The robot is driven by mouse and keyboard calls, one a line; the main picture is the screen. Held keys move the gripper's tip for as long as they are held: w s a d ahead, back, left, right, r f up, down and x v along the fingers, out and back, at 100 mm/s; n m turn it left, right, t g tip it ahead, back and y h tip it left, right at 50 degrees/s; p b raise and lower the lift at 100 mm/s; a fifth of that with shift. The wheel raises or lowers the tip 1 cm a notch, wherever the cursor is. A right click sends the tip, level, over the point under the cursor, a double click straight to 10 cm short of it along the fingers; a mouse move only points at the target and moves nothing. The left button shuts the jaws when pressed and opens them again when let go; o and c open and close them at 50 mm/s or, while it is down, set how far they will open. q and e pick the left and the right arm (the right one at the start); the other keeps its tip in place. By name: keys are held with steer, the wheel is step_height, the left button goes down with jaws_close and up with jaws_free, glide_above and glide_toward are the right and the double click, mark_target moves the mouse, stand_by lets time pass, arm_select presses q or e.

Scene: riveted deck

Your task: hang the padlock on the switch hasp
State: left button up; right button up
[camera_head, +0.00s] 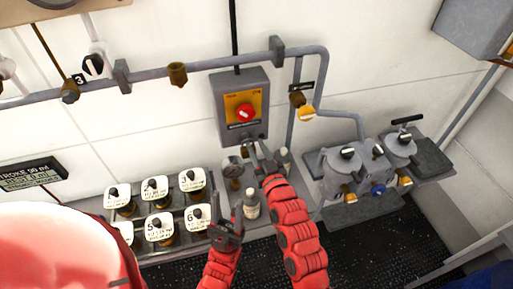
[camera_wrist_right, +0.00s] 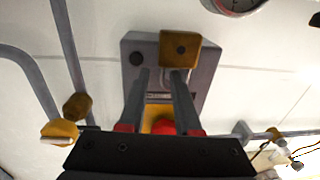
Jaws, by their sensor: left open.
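The switch box (camera_head: 243,105) is grey with a yellow plate and red knob, mounted on the wall. In the right wrist view the box (camera_wrist_right: 132,58) appears upside down, with the brass padlock (camera_wrist_right: 181,48) in front of its lower edge, by the hasp. My right gripper (camera_head: 258,153) is just below the box. In the wrist view its fingers (camera_wrist_right: 161,75) are apart; one tip overlaps the padlock, the other is clear to the left. Whether the shackle passes through the hasp is hidden. My left gripper (camera_head: 228,232) is open and empty, low over the bench.
A white bottle (camera_head: 251,204) stands between the arms. Several numbered white-topped units (camera_head: 157,190) sit on a rack at left. Grey pots (camera_head: 345,170) with valves stand at right. Pipes (camera_head: 210,63) run along the wall above.

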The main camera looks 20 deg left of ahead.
steer(key=shift+s, duration=0.15)
stand_by(0.3)
steer(key=shift+s, duration=0.15)
steer(key=b+v, duration=0.1)
steer(key=v, duration=1.6)
steer(key=shift+d, duration=0.1)
